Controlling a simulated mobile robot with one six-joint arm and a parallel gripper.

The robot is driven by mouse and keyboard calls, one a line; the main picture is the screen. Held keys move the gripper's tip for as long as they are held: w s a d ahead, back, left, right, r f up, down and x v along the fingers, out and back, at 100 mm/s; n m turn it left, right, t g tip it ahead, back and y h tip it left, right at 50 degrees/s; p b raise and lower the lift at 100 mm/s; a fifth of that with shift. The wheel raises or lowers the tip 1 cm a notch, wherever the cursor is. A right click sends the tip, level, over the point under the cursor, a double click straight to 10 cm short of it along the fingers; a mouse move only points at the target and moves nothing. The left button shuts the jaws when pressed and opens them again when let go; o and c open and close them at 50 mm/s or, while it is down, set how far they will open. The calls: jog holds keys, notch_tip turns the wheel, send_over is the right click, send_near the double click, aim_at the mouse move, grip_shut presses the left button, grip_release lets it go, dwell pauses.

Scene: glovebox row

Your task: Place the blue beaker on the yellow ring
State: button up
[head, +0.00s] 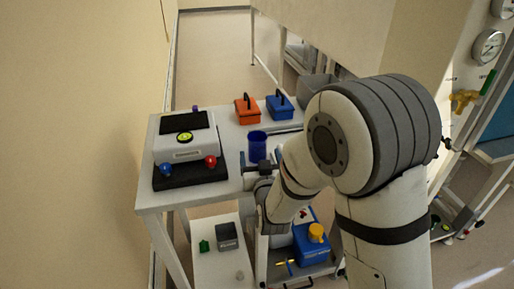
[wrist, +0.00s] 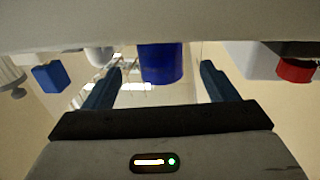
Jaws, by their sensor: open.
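The blue beaker (head: 257,146) stands upright on the white table, near its right edge in the head view. It also shows in the wrist view (wrist: 161,62), between and beyond the fingertips. My gripper (head: 259,160) is open at the near side of the beaker, its dark fingers spread to either side. In the wrist view my gripper (wrist: 160,72) shows gaps between both fingers and the beaker. A small yellow round shape (head: 184,137) with dark marks lies on the white instrument, left of the beaker; I cannot tell whether it is the ring.
The white instrument (head: 186,154) has a blue and a red knob and sits on a dark base. An orange box (head: 247,110) and a blue box (head: 280,107) stand behind the beaker. A lower cart (head: 222,268) is below.

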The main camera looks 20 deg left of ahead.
aim_at(258, 149)
jog(key=x, duration=0.4)
jog(key=shift+r+p, duration=0.15)
jog(key=shift+p, duration=0.25)
jog(key=shift+c, duration=0.5)
jog(key=c, duration=1)
